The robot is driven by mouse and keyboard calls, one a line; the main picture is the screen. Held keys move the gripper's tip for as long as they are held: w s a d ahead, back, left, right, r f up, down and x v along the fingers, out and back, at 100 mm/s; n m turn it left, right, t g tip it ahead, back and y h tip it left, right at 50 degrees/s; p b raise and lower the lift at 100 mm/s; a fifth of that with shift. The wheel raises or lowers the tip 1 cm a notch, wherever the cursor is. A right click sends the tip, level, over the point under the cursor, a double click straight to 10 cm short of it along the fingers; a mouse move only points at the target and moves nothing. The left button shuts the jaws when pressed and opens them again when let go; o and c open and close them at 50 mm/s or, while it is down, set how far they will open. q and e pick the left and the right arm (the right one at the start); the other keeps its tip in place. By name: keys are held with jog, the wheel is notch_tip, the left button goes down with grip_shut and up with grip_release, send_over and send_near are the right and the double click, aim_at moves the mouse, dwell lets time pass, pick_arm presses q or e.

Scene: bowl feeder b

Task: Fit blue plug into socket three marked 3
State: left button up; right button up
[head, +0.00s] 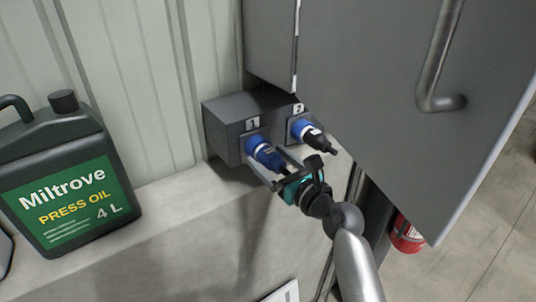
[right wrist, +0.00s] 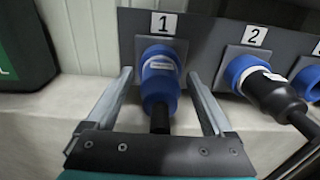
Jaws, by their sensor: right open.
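A grey socket box (head: 225,135) on the wall carries sockets labelled 1 and 2. A blue plug with a black tail (right wrist: 160,82) sits at socket 1; it also shows in the head view (head: 265,152). My right gripper (right wrist: 159,78) is open, with one finger on each side of this plug; contact cannot be told. My left gripper is in neither view.
A dark Miltrove press oil can (head: 70,175) stands on the ledge (head: 180,225) at left. A large grey cabinet door (head: 390,90) with a handle (head: 440,60) hangs close right of the sockets. A red extinguisher (head: 406,235) stands below it.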

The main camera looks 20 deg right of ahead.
aim_at(281, 168)
jog(key=shift+p, duration=0.65)
dwell(0.8)
grip_shut()
dwell(0.7)
jog(key=shift+s+d, duration=0.1)
jog(key=shift+s, duration=0.05)
dwell(0.4)
jog(key=shift+s+f, duration=0.1)
jog(key=shift+s, duration=0.05)
jog(key=shift+p+v, duration=0.3)
jog(key=shift+v, duration=0.65)
jog(key=shift+s+d, duration=0.1)
jog(key=shift+s, duration=0.15)
jog(key=shift+p+v, duration=0.3)
jog(key=shift+v, duration=1.2)
